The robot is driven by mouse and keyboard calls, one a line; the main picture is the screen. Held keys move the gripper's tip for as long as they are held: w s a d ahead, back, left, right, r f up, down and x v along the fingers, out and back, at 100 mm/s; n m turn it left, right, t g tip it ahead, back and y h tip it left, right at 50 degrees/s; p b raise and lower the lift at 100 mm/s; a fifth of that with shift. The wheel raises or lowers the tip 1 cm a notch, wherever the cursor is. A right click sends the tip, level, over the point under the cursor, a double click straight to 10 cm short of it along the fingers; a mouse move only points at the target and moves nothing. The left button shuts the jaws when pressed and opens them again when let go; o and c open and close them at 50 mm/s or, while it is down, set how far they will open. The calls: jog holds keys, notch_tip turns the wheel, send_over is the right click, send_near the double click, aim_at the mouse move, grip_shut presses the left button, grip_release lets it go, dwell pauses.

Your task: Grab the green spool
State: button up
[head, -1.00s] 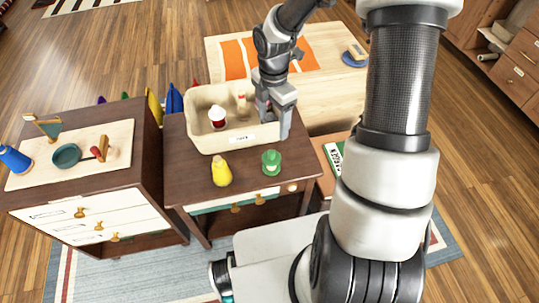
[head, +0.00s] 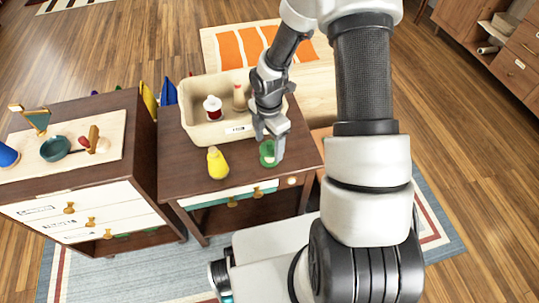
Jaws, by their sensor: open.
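The green spool (head: 266,154) stands on the dark wooden table (head: 183,181), near its front right. My gripper (head: 270,148) is right over and around it in the head view, with its fingers pointing down and covering part of the spool. The gripper is open. From this angle I cannot tell whether the fingers touch the spool.
A yellow bottle-like object (head: 217,163) stands left of the spool. A beige bin (head: 203,131) behind it holds a red-and-white item (head: 212,108) and another small piece. A white-drawer cabinet (head: 90,205) with a tray stands to the left.

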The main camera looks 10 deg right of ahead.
jog(key=shift+f, duration=0.45)
jog(key=shift+r, duration=0.1)
jog(key=c, duration=1.2)
